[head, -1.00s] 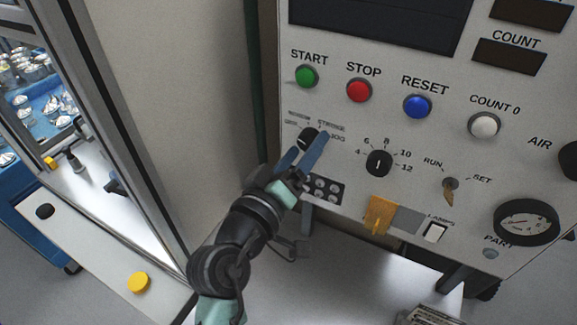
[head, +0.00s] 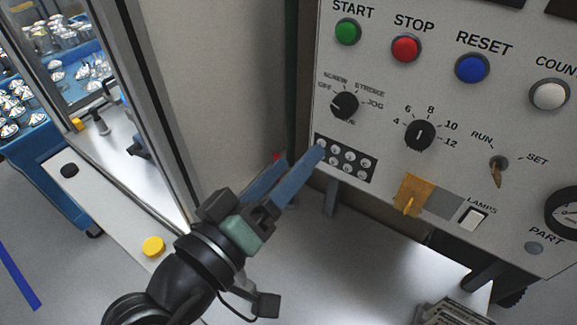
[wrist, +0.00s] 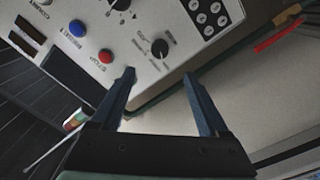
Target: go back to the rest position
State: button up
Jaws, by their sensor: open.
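My gripper (head: 298,158) is open and empty, with two blue fingers spread apart. In the head view it is in front of the lower left corner of the control panel (head: 385,65), below the black selector knob (head: 345,105) marked OFF, SCREW, STROKE and JOG. One fingertip overlaps the edge of the connector block (head: 345,160) in the picture; I cannot tell whether it touches. In the wrist view the fingers (wrist: 158,75) point toward the panel's edge, and the selector knob (wrist: 159,48) shows between them, apart from both.
The panel carries green (head: 348,31), red (head: 405,48) and blue (head: 471,68) buttons and an orange tag (head: 412,192). A framed glass enclosure (head: 135,60) stands at the left, with a yellow button (head: 153,246) on the ledge below. A pale surface (head: 370,260) lies beneath the panel.

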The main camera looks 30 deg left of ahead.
dwell(0.3)
jog(key=w+d+r+m+t, duration=0.2)
jog(key=w+d+r+m, duration=0.15)
jog(key=r, duration=0.55)
jog(key=w+d+r+m+t, duration=0.25)
jog(key=d+r, duration=0.25)
jog(key=r, duration=0.5)
jog(key=s+d+r+m+t, duration=0.1)
jog(key=s+d+r+t, duration=0.1)
jog(key=d+r, duration=0.2)
jog(key=s+d+r+m+t, duration=0.1)
jog(key=s+d+r+t, duration=0.2)
jog(key=r, duration=0.7)
jog(key=shift+s+d+r+m+y, duration=0.15)
jog(key=shift+d+m+y, duration=0.2)
jog(key=shift+d, duration=0.2)
